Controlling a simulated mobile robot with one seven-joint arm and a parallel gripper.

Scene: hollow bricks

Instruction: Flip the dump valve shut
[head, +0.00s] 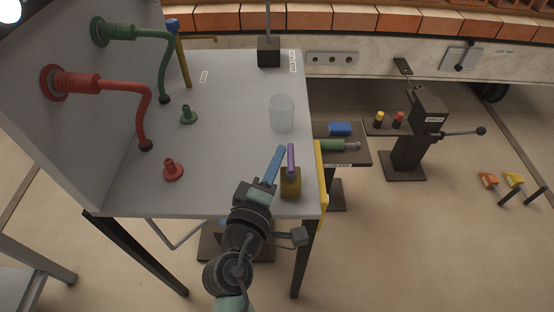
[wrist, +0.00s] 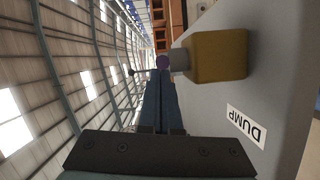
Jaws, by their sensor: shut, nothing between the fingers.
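The dump valve has a brass-coloured block body (head: 290,184) near the front right corner of the grey bench, with a purple lever (head: 291,158) standing out from it. In the wrist view the body (wrist: 218,56) is at upper right, beside a DUMP label (wrist: 246,128). My gripper (head: 279,152) has blue fingers, shut and empty, just left of the lever. In the wrist view its closed fingers (wrist: 162,75) point at the purple end. I cannot tell whether they touch it.
A clear cup (head: 282,113) stands on the bench (head: 225,130) behind the valve. Red (head: 145,100) and green (head: 165,65) hoses hang at the left, above small red (head: 172,169) and green (head: 188,115) fittings. A yellow strip (head: 321,180) edges the right side.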

